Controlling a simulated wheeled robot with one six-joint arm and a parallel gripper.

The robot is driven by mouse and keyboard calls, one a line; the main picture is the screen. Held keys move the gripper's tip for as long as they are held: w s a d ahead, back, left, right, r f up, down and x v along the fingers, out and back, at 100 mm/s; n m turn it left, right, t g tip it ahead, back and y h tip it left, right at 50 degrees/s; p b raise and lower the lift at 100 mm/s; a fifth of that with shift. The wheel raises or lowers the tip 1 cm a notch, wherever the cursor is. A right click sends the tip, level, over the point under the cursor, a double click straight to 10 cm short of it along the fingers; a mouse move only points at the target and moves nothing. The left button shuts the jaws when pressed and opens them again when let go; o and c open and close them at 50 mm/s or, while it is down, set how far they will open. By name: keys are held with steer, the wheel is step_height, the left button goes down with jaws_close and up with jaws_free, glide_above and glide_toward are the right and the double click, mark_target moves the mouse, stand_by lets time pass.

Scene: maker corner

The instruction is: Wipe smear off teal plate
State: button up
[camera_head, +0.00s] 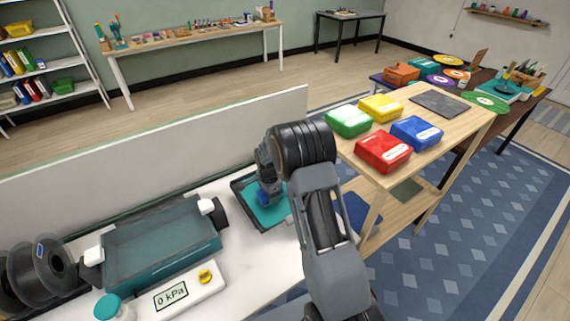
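The teal plate (270,215) lies flat in a dark-framed tray on the white bench, near the middle of the view. A small blue thing (264,199), perhaps a cloth or sponge, shows right at the fingertips, low over or touching the plate. The fingers are too small and dark to show whether they are shut on it. I see no smear; my gripper and arm hide part of the plate.
A teal-topped machine (160,245) with white knobs and a gauge box (180,300) reading 0 kPa stand left of the plate. Black spools (52,262) are at far left. A low white partition (150,150) runs behind. A wooden cart (440,135) with coloured boxes stands to the right.

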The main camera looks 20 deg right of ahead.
steer(key=shift+s+a, duration=0.15)
steer(key=shift+a, duration=0.7)
steer(key=shift+r+p, duration=2.25)
steer(key=shift+r, duration=1.85)
